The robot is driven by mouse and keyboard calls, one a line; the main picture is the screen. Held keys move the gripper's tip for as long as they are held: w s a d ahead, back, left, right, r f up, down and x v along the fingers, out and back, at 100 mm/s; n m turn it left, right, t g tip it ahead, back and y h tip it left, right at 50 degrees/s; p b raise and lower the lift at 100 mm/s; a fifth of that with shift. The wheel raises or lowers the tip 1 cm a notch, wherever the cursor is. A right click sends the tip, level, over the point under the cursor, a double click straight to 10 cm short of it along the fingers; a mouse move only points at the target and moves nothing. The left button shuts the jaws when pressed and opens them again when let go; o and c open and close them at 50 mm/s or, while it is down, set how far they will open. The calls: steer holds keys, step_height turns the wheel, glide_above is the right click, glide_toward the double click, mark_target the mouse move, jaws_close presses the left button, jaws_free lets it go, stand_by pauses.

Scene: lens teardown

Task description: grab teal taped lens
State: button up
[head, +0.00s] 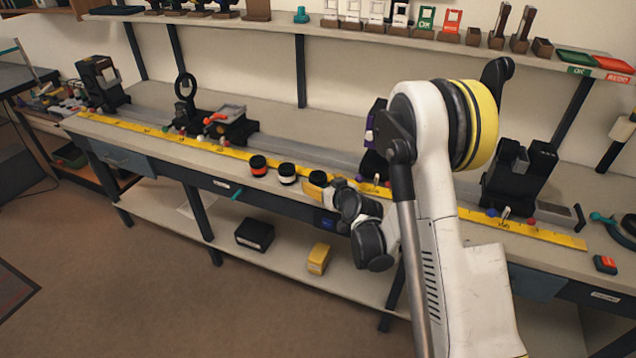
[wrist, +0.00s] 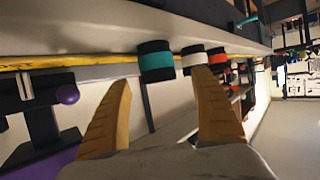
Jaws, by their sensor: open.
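The teal taped lens (wrist: 157,66) is a short black cylinder with a teal band, in the wrist view just beyond my fingertips. My gripper (wrist: 162,80) is open, its two yellow fingers apart, with the lens in line with the gap between them. I cannot tell whether a finger touches it. In the head view my gripper (head: 326,189) is at the bench's front edge, right of the white-banded lens. There its yellow finger covers most of the third lens in the row, and the teal band is hidden.
The white-banded lens (head: 286,173) and red-banded lens (head: 258,166) stand close beside it on the bench, to the left in the head view. A purple-knobbed mount (wrist: 68,94) is near my left finger in the wrist view.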

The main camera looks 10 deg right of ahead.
mark_target(321, 181)
steer(key=b+x, duration=0.1)
steer(key=x, duration=0.1)
steer(key=b+x, duration=0.1)
steer(key=x, duration=0.1)
steer(key=shift+d+f, duration=0.2)
steer(key=shift+f, duration=0.1)
steer(key=shift+w, duration=0.35)
steer(key=shift+c, duration=0.2)
steer(key=c, duration=1.4)
steer(key=shift+o, duration=0.2)
steer(key=shift+r, duration=0.15)
